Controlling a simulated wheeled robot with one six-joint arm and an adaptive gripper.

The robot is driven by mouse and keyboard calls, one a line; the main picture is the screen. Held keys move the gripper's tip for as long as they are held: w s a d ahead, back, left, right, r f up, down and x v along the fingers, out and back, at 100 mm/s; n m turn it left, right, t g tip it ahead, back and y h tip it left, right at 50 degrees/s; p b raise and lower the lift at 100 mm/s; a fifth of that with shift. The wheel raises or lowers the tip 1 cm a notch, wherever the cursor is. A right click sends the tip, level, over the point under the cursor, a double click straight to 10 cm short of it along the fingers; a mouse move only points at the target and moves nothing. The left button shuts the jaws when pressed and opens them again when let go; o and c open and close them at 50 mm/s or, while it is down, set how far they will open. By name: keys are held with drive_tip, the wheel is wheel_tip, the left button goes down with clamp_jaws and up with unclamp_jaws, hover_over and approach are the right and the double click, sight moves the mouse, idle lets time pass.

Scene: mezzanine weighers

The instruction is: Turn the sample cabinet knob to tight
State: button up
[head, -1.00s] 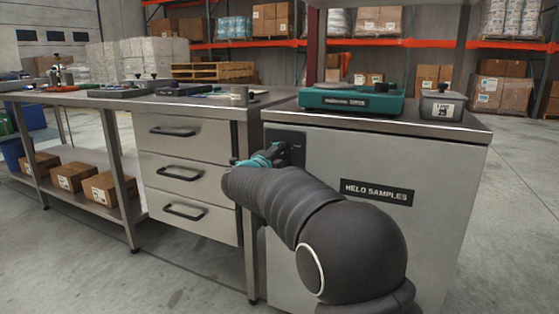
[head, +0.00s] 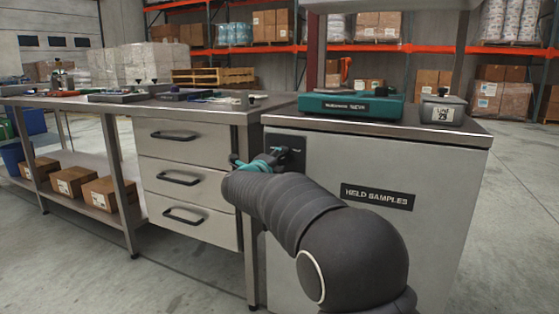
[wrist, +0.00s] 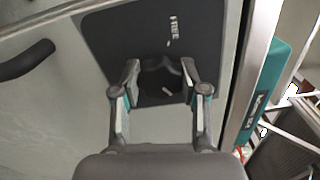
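The sample cabinet (head: 370,245) is a grey cabinet with a "HELD SAMPLES" label. Its dark knob (wrist: 162,78) sits on a black plate (wrist: 115,35) at the cabinet's upper left front; the plate also shows in the head view (head: 298,143). The word "FREE" is on the plate, and a pale mark on the knob is slanted. My gripper (wrist: 161,68) faces the plate, with one fingertip on each side of the knob. In the head view my arm and gripper (head: 277,157) partly hide the knob.
A teal scale (head: 350,106) and a small grey box (head: 443,108) stand on the cabinet top. A drawer unit (head: 185,185) with black handles is close on the left; one handle (wrist: 25,60) shows in the wrist view. Floor at right is clear.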

drive_tip(key=o, duration=0.4)
drive_tip(key=v, duration=1.2)
